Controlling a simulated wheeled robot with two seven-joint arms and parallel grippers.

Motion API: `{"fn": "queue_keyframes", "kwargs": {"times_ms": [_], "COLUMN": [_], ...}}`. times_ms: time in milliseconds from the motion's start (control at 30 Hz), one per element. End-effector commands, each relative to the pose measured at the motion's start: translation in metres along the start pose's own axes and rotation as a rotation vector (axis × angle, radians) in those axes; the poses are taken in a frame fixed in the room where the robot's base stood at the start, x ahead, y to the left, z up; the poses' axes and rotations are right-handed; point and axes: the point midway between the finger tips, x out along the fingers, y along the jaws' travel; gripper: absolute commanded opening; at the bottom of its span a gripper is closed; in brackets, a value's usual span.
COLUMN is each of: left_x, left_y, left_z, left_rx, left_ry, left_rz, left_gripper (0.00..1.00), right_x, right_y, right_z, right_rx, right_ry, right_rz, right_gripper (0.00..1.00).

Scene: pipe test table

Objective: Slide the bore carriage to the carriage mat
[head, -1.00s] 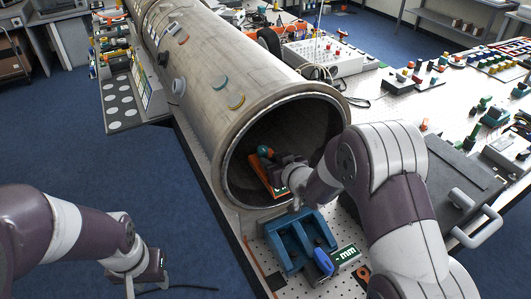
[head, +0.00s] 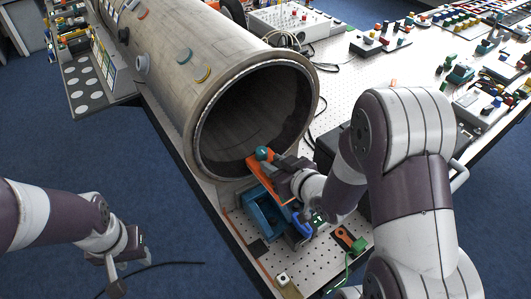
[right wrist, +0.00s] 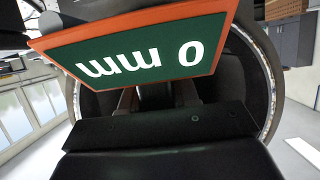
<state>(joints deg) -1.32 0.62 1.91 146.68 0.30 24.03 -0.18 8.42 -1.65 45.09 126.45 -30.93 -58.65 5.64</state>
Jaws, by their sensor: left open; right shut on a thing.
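The bore carriage (head: 262,172), an orange sled with a teal ball-shaped knob (head: 264,153), is at the lower mouth of the big grey pipe (head: 205,125), over the blue cradle (head: 262,212). My right gripper (head: 284,180) is shut on it; the fingertips are partly hidden. In the right wrist view an orange-edged green plate reading "0 mm" (right wrist: 140,58) fills the upper middle, with the pipe's round rim behind it. My left gripper (head: 118,272) is open and empty, above the floor left of the table. I cannot tell for sure which surface is the carriage mat.
A blue-handled item (head: 302,224) is beside the cradle. An orange-and-green item (head: 350,240) lies to the right. The table's left edge runs close by the cradle.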

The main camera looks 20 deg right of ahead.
Motion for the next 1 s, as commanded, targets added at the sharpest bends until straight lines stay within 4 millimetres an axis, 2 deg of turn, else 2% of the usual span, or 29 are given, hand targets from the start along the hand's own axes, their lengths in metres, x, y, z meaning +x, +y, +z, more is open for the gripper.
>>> {"fn": "queue_keyframes", "kwargs": {"times_ms": [300, 500, 1000], "left_x": [-0.005, -0.006, -0.007], "left_y": [0.0, 0.0, 0.0], "left_z": [-0.001, -0.001, -0.001], "left_rx": [0.0, 0.0, 0.0], "left_ry": [0.0, 0.0, 0.0], "left_rz": [0.0, 0.0, 0.0], "left_gripper": [0.43, 0.43, 0.43], "right_x": [-0.04, -0.056, -0.06], "right_y": [0.001, 0.001, 0.0], "right_z": [0.015, 0.022, 0.025], "right_rx": [0.002, 0.001, 0.0], "right_ry": [0.001, 0.002, 0.001], "right_rz": [0.003, 0.003, 0.0], "right_gripper": [0.0, 0.0, 0.0]}}
